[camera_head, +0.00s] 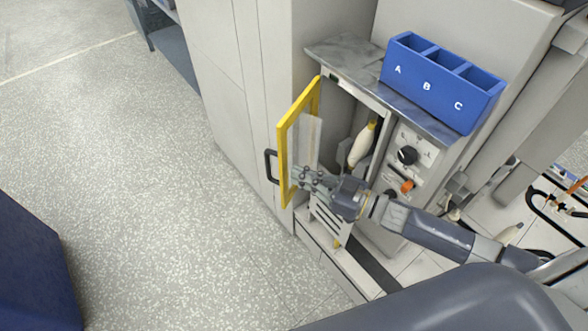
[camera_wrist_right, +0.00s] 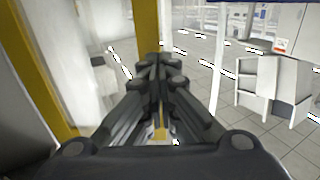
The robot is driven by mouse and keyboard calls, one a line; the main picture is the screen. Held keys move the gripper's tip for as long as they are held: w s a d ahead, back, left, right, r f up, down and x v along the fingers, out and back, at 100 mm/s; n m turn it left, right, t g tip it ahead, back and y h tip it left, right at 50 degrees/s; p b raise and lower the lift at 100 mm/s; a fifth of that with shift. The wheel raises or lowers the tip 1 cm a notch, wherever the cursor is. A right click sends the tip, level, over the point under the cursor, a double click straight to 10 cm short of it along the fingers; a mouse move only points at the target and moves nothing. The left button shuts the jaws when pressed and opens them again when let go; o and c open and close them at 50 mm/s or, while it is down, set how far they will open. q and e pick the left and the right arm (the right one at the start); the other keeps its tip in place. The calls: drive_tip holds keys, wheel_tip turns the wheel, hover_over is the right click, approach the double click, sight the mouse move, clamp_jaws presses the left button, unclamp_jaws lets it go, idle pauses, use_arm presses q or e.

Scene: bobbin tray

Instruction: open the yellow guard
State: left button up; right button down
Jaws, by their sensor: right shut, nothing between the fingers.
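The yellow guard (camera_head: 283,150) is a yellow-framed door with a clear panel and a black handle (camera_head: 270,166) on its outer face. It stands swung out from the machine's front, so the opening behind it shows. A white and yellow bobbin (camera_head: 362,145) is inside the opening. My right gripper (camera_head: 298,176) is shut and empty at the inner side of the guard, close to its panel; I cannot tell whether it touches. In the right wrist view the shut fingers (camera_wrist_right: 160,75) point ahead, with a yellow frame bar (camera_wrist_right: 146,28) just beyond them. My left gripper is not in view.
A blue bin (camera_head: 440,85) marked A, B, C sits on the machine's grey top. A panel with a black knob (camera_head: 407,155) and an orange knob (camera_head: 407,186) is right of the opening. Clear speckled floor (camera_head: 170,220) lies left of the guard.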

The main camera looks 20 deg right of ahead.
drive_tip(key=shift+x, duration=1.15)
